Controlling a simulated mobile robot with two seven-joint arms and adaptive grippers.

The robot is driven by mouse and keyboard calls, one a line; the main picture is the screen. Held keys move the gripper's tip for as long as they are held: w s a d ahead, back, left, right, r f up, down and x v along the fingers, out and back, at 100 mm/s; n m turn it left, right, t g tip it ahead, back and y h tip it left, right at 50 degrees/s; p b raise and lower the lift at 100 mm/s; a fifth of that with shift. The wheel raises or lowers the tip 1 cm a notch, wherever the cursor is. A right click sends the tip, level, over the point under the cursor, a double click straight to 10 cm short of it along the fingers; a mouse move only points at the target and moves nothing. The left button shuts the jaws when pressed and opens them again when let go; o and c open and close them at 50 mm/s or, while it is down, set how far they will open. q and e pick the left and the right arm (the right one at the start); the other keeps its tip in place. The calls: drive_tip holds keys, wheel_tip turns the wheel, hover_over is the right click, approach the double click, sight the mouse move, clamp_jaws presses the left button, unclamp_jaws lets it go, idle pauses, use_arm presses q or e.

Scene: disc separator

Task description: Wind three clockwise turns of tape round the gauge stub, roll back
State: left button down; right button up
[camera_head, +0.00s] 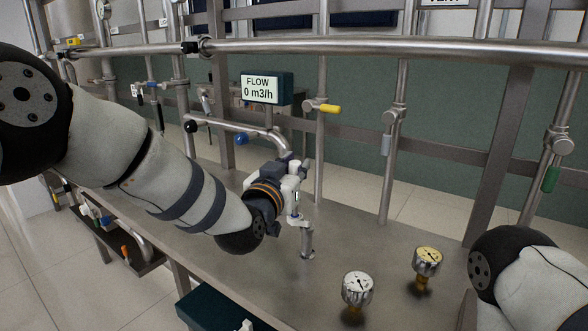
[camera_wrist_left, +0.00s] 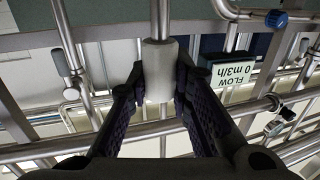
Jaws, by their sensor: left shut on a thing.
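My left gripper (camera_head: 297,203) is above the steel bench at its middle, close over a short upright metal stub (camera_head: 307,243). In the left wrist view, its two dark fingers (camera_wrist_left: 158,82) close on a pale grey cylinder (camera_wrist_left: 158,62), which looks like the tape roll. A vertical metal pipe (camera_wrist_left: 163,14) shows in line with the cylinder; I cannot tell whether they touch. No wound tape can be made out on the stub, whose upper part is partly hidden by the gripper. My right arm shows at the lower right, but its gripper is out of view.
A white-faced gauge (camera_head: 357,289) and a yellow-faced gauge (camera_head: 428,262) stand on the bench (camera_head: 385,245) at front right. A flow display (camera_head: 262,89) and valve pipework stand behind the gripper. A long rail (camera_head: 400,48) crosses above. Upright pipes line the back.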

use_arm(q)
drive_tip(key=shift+w+d+r, duration=0.3)
drive_tip(key=shift+w+d, duration=0.3)
drive_tip(key=shift+d, duration=0.15)
use_arm(e)
drive_tip(key=shift+s+f, duration=0.3)
use_arm(q)
drive_tip(key=shift+d, duration=0.1)
drive_tip(key=shift+w+d+b, duration=0.1)
drive_tip(key=shift+d+b, duration=0.2)
drive_tip(key=shift+d, duration=0.55)
use_arm(e)
drive_tip(key=shift+s+f, duration=0.1)
